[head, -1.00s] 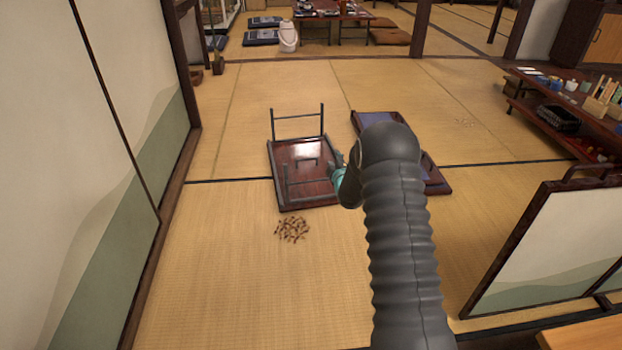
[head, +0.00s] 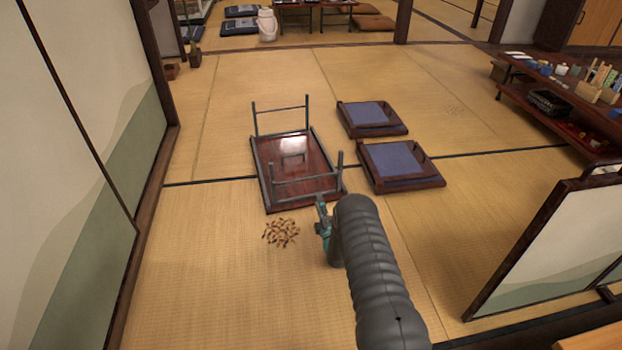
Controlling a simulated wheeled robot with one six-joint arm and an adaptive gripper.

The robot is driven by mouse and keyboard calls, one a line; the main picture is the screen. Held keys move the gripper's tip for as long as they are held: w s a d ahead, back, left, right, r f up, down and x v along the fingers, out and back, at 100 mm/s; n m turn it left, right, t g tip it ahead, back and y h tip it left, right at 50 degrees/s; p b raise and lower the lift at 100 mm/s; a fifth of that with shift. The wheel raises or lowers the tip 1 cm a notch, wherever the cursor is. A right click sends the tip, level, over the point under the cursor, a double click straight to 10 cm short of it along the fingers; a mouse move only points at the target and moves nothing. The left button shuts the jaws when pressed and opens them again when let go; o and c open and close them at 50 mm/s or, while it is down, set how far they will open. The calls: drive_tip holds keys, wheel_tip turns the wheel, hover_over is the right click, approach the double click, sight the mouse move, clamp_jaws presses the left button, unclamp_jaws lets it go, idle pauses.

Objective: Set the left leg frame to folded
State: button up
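A low red-brown table (head: 318,155) lies upside down on the tatami, its glossy underside facing up. One dark metal leg frame (head: 281,108) stands up at its far end. Another leg frame (head: 305,178) stands up at its near end. Which of them is the left one, I cannot tell from this view. My gripper (head: 321,212), with teal parts, is just in front of the table's near right corner, close to the near leg frame. Its fingers are too small to show whether they are open or shut, and I cannot tell whether they touch the frame.
Brown scraps (head: 281,233) lie in a pile in front of the table. Two floor seats with blue cushions, one far (head: 366,113) and one near (head: 395,160), sit to its right. A sliding panel (head: 90,120) bounds the left; a low screen (head: 560,240) stands at right.

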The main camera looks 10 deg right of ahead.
sight(309, 178)
drive_tip(key=shift+a+b+x, duration=0.15)
drive_tip(key=shift+b+x, duration=0.3)
drive_tip(key=shift+x, duration=1.7)
drive_tip(key=shift+a+b+x, duration=0.2)
drive_tip(key=shift+b+x, duration=0.2)
drive_tip(key=shift+x, duration=1.8)
drive_tip(key=shift+a+b+x, duration=0.15)
drive_tip(key=shift+b+x, duration=0.3)
drive_tip(key=shift+x, duration=1.7)
drive_tip(key=shift+r, duration=0.1)
clamp_jaws()
